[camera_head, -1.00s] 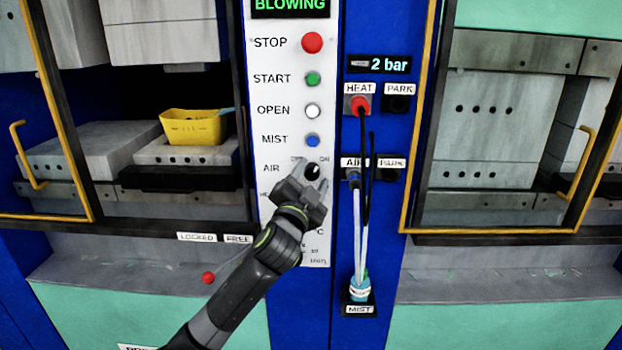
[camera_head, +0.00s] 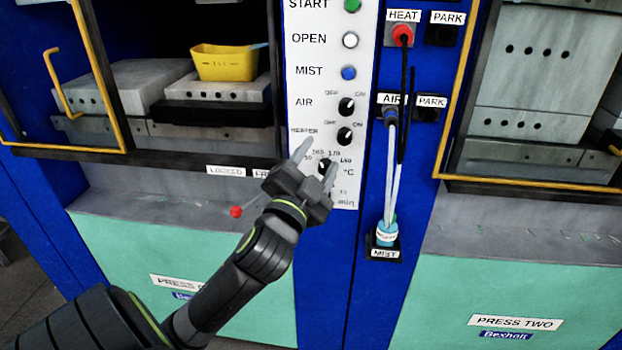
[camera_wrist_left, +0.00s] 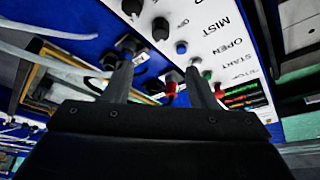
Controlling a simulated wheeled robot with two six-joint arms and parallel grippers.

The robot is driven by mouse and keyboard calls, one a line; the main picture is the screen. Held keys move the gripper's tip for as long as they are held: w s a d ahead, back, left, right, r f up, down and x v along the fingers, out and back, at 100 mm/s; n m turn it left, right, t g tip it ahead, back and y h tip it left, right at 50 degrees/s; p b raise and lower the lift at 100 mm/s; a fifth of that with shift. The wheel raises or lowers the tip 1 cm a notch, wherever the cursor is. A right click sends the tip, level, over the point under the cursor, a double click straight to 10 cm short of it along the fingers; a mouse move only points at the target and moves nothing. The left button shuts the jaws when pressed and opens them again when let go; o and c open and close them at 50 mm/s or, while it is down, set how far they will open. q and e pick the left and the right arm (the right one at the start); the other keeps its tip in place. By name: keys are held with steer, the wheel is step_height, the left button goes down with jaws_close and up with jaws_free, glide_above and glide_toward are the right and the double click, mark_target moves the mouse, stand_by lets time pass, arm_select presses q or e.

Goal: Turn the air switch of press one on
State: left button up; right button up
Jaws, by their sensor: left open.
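The air switch (camera_head: 346,105) of press one is a small black knob beside the AIR label on the white panel, between OFF and ON marks. Its pointing direction is too small to read surely. It also shows in the left wrist view as a black knob (camera_wrist_left: 160,29). The similar heater switch (camera_head: 344,136) sits just below it. My left gripper (camera_head: 320,158) is open and empty, its fingers pointing up in front of the temperature dial (camera_head: 325,167), below the air switch and apart from it. In the wrist view its fingers (camera_wrist_left: 161,80) are spread. My right gripper is out of view.
The mist button (camera_head: 348,73) is just above the air switch. Right of the panel, cables hang from the heat plug (camera_head: 402,34) and air plug (camera_head: 391,115). A yellow tub (camera_head: 224,64) stands inside the left press. A red-tipped lever (camera_head: 236,211) sticks out below.

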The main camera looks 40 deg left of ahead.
arm_select(q)
steer(key=p+v, duration=0.1)
steer(key=v, duration=0.2)
steer(key=shift+p, duration=0.4)
steer(key=shift+w, duration=0.1)
